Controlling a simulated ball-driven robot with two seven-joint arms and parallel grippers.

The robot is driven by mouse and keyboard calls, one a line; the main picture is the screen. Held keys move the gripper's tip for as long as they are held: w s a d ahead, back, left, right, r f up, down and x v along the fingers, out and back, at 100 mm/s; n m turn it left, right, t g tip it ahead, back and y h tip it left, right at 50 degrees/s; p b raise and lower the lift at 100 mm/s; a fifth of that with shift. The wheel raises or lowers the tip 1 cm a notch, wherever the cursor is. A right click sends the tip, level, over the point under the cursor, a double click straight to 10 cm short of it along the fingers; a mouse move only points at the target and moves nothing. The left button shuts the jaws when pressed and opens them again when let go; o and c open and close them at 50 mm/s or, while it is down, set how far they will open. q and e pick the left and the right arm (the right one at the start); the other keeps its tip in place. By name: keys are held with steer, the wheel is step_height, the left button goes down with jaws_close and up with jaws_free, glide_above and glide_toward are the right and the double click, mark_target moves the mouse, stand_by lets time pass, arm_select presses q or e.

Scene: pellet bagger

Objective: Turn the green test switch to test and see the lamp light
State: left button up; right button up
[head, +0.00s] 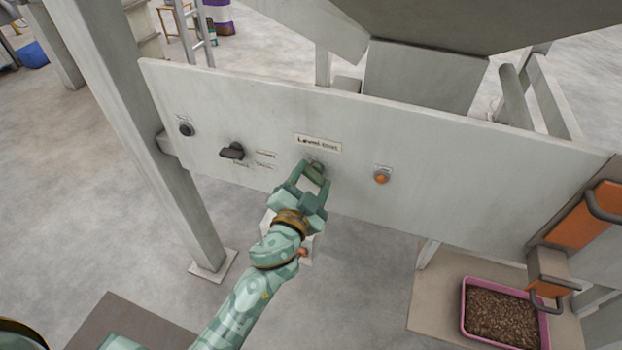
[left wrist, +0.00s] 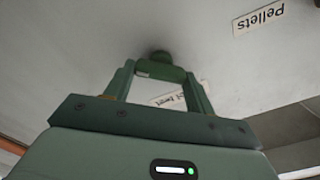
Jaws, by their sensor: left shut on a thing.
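The green test switch (head: 316,167) sits on the pale panel (head: 460,185), under a white label (head: 318,143). My left gripper (head: 313,174) is shut on the switch, with its fingers on either side. The left wrist view also shows the green switch (left wrist: 160,72) between my fingers and partly hidden by them; its exact turn is hard to read. A small orange lamp (head: 381,177) sits on the panel to the right of the switch. It looks orange, but I cannot tell whether it is lit. My right gripper is not in view.
A black selector knob (head: 232,151) and a dark round button (head: 186,130) sit on the panel to the left. A grey post (head: 150,140) stands at the panel's left. A pink tray (head: 465,318) of brown pellets stands low right, below an orange handle (head: 592,222).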

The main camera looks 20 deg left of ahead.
arm_select(q)
steer(key=shift+f+m, duration=0.1)
steer(key=shift+m, duration=1.9)
steer(key=o, duration=1)
steer(key=shift+d, duration=0.1)
